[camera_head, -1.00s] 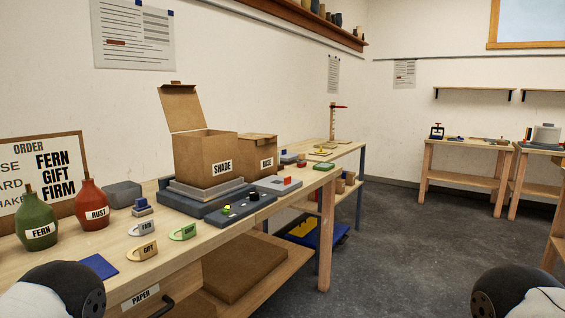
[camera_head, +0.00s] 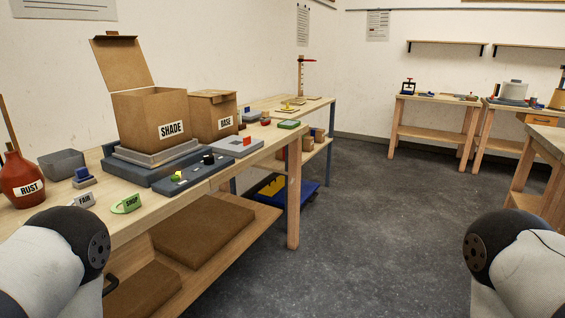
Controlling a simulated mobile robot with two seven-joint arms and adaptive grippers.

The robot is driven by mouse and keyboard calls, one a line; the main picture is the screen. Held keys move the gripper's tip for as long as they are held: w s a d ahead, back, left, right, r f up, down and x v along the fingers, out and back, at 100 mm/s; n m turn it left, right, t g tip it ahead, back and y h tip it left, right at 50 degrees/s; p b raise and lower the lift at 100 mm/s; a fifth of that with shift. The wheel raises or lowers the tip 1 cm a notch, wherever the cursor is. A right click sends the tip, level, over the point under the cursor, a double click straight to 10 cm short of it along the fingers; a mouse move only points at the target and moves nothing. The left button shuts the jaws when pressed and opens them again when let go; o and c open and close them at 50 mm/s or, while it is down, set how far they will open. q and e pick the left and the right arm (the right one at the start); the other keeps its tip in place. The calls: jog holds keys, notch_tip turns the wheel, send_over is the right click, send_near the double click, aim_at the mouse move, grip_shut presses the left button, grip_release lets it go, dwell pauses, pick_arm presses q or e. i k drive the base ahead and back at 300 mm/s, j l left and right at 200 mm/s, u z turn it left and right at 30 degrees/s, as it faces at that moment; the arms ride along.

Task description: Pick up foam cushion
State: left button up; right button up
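No thing in view is marked as the foam cushion, so I cannot tell for sure which it is. Two thick brown pad-like slabs lie on the lower shelf of the left bench: a larger one (camera_head: 203,238) at the back and another (camera_head: 143,290) nearer, partly hidden by my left arm. A grey block or tray (camera_head: 62,163) sits on the bench top near the wall. Parts of both my arms show at the lower left and lower right corners. Neither gripper is in view.
On the bench, an open SHADE carton (camera_head: 150,112) stands on grey slabs beside a BASE carton (camera_head: 212,116). A red RUST bottle (camera_head: 20,178) and small tags are nearer. A blue and yellow item (camera_head: 275,190) lies low beyond. The grey floor (camera_head: 370,230) is clear.

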aim_at(248, 114)
jog(key=i+l+z, duration=0.3)
jog(key=i, duration=0.35)
jog(key=i+l+z, duration=0.25)
jog(key=i, duration=0.4)
jog(key=i+l+z, duration=0.3)
jog(key=i, duration=0.35)
jog(key=j, duration=0.1)
